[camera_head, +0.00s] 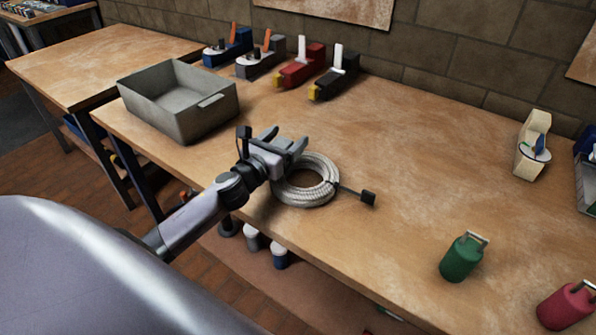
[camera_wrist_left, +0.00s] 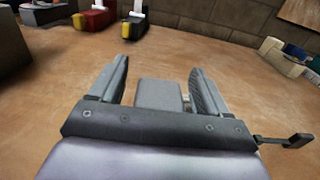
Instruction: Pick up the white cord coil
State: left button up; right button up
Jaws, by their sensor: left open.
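The white cord coil (camera_head: 318,196) lies flat on the wooden workbench (camera_head: 420,150) near its front edge. Its dark plug end (camera_head: 368,198) sticks out to the right, and the plug also shows at the right of the left wrist view (camera_wrist_left: 298,140). My left gripper (camera_head: 287,140) is open, with its two fingers apart at the far left side of the coil. It covers part of the coil; the height between them is hard to tell. In the left wrist view, nothing clear shows between the fingertips (camera_wrist_left: 158,72), and the coil is mostly hidden by the gripper body. My right gripper is not in view.
A grey open bin (camera_head: 190,115) stands left of the gripper. Several tape-dispenser-like tools, including a red one (camera_head: 302,68), line the back wall. A cream dispenser (camera_head: 532,145), green canister (camera_head: 462,257) and red canister (camera_head: 565,306) stand to the right. The bench middle is clear.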

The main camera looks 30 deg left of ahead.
pick_arm(q)
grip_shut()
notch_tip(320, 180, up, 20)
jog(key=p, duration=0.6)
